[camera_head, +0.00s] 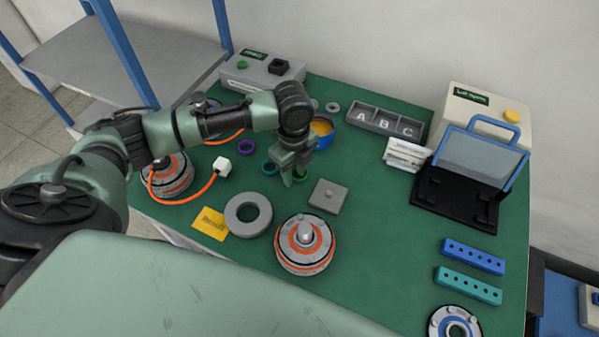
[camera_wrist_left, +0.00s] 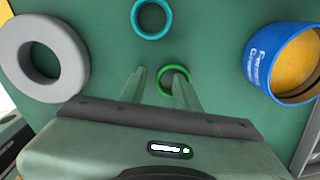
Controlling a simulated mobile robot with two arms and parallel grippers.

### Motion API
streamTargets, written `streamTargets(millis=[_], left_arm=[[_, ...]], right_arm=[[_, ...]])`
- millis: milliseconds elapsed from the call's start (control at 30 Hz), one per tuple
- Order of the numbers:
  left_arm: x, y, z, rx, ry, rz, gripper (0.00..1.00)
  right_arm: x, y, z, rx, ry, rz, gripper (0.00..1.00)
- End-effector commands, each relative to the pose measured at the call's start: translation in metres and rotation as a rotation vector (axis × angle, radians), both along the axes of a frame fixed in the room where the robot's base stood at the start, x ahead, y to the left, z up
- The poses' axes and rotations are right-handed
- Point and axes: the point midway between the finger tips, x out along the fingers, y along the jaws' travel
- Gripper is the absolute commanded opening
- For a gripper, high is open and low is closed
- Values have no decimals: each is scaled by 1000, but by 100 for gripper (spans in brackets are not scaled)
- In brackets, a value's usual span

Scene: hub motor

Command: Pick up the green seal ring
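The right fingertip overlaps part of the green ring's picture. I cannot tell whether the finger touches the ring. My right gripper is not in view.
A teal ring (camera_wrist_left: 152,37) lies close by. A grey ring (camera_head: 233,216), a grey square block (camera_head: 328,196), a blue container (camera_head: 325,141) and a hub motor (camera_head: 304,257) surround the spot. A purple ring (camera_head: 247,154) lies further left.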

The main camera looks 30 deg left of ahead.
Motion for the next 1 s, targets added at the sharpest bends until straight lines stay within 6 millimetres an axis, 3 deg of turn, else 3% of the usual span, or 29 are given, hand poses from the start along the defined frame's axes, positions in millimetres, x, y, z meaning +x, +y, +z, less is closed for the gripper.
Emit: streamTargets(millis=[133,233,267,1000], left_arm=[[0,0,0,0,0,0,29],[0,0,0,0,0,0,1],[0,0,0,0,0,0,0],[0,0,0,0,1,1,0]], right_arm=[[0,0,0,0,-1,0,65],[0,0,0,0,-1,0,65],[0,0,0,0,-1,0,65],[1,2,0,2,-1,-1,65]])
